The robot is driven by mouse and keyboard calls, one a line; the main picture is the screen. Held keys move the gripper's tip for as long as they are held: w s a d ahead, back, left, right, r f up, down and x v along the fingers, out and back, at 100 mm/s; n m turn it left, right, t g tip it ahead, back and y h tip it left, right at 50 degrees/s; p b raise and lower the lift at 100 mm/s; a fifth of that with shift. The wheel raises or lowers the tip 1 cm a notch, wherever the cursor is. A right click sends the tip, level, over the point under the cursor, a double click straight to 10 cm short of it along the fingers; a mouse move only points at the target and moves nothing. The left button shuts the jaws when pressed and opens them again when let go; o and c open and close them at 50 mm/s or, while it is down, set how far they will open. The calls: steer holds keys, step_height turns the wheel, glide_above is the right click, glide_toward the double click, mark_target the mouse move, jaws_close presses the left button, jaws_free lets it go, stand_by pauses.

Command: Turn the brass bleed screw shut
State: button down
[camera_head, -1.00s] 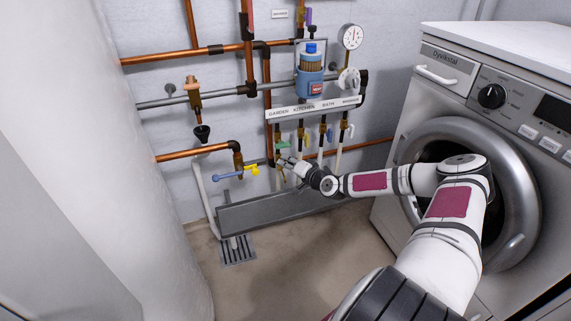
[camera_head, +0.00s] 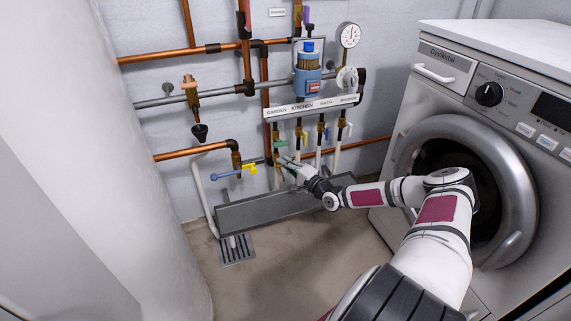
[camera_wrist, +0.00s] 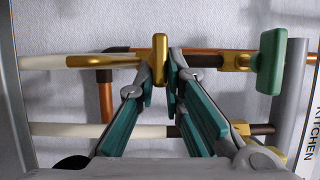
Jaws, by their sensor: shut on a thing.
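The brass bleed screw (camera_wrist: 160,58) shows in the wrist view as a small upright brass bar. It stands on a brass stem above a pale pipe. My gripper (camera_wrist: 163,82), with teal pads, is closed in on the lower part of the bar, a fingertip at each side. In the head view my gripper (camera_head: 288,166) is at the lower end of the garden branch, below the green handle (camera_head: 280,143). The screw is too small and covered to make out there. The green handle (camera_wrist: 270,62) stands right of the screw in the wrist view.
Blue, white and yellow valve handles crowd the branches to the right. A blue-and-yellow tap (camera_head: 236,172) sits left of my gripper. A grey trough (camera_head: 262,211) lies below, with a floor drain (camera_head: 237,250) in front. The washing machine (camera_head: 485,60) stands at the right.

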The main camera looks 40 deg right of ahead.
steer(key=shift+d, duration=0.15)
steer(key=c, duration=1.7)
jaws_free()
steer(key=shift+s+d, duration=0.25)
steer(key=shift+s, duration=1.75)
steer(key=shift+s+d, duration=0.2)
steer(key=shift+s, duration=1.8)
